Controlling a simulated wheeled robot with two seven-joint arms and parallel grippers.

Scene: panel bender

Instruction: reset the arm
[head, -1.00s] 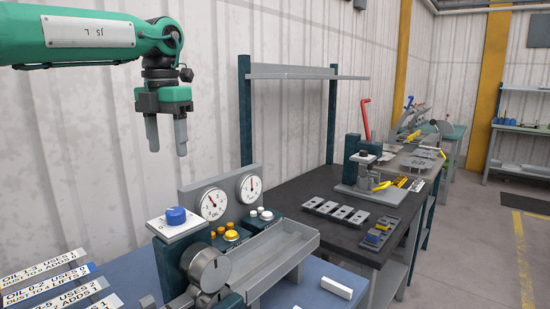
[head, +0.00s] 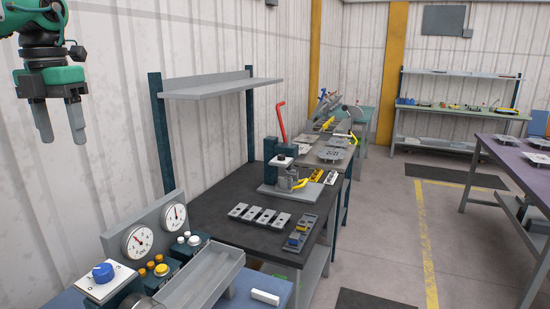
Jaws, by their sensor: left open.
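My left gripper (head: 60,122) hangs at the upper left of the head view, fingers pointing down. Its two grey fingers are apart with nothing between them. It is in the air in front of the white corrugated wall, well above the gauge panel (head: 120,220). The green arm it belongs to is mostly cut off by the top left edge. My right gripper is not in view.
Below are a blue knob (head: 103,272), a grey tray (head: 200,284) and a white block (head: 265,297). A dark bench (head: 222,199) holds a red-levered press (head: 282,172). A purple table (head: 511,151) stands at right. The floor aisle (head: 400,235) between is clear.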

